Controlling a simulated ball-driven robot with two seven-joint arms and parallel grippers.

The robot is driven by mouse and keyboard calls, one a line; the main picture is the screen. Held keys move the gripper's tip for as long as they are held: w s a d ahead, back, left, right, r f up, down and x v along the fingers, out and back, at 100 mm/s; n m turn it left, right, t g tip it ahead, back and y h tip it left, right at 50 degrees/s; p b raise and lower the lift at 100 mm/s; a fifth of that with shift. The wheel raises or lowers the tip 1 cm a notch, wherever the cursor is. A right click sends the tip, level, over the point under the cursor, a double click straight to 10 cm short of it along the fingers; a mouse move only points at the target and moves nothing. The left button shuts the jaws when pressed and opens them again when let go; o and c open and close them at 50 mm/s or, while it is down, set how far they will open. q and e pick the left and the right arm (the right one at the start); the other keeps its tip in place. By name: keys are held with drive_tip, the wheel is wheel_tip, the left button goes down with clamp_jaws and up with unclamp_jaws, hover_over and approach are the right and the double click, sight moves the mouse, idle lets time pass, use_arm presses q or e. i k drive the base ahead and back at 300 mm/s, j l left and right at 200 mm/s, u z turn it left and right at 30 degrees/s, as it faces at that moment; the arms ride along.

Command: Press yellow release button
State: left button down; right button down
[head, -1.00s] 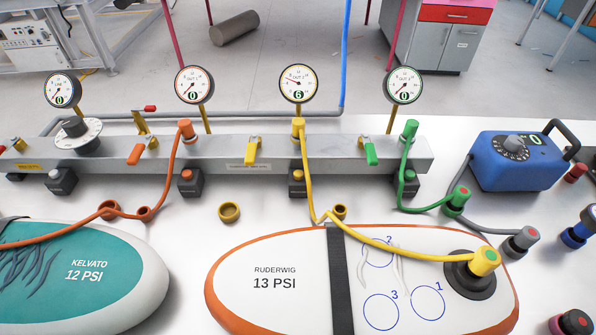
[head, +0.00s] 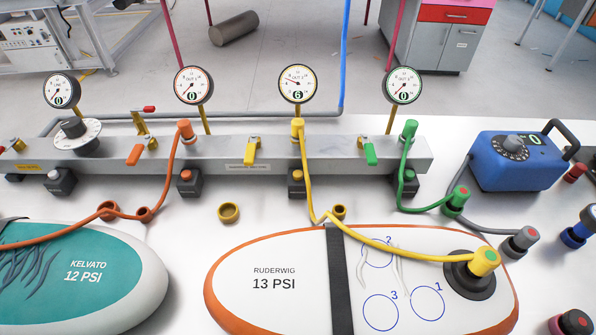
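The yellow button (head: 297,175) sits on a small dark box at the front of the grey manifold bar (head: 340,150), below the yellow hose fitting. The yellow hose (head: 308,175) runs from that fitting to a yellow connector (head: 485,261) on the valve of the white and orange RUDERWIG board (head: 275,305). The gauge above the yellow hose (head: 298,83) reads 6. A yellow lever (head: 250,152) is left of the fitting. Neither of my grippers is in view, and nothing visible touches the button.
An orange button (head: 186,176) and a green button (head: 409,175) sit on similar boxes along the bar. A teal KELVATO board (head: 95,285) lies at left. A blue pump unit (head: 520,160) stands at right. A loose yellow ring (head: 229,212) lies on the white table.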

sight(297, 174)
drive_tip(key=k+z, duration=0.4)
drive_tip(key=k, duration=1.1)
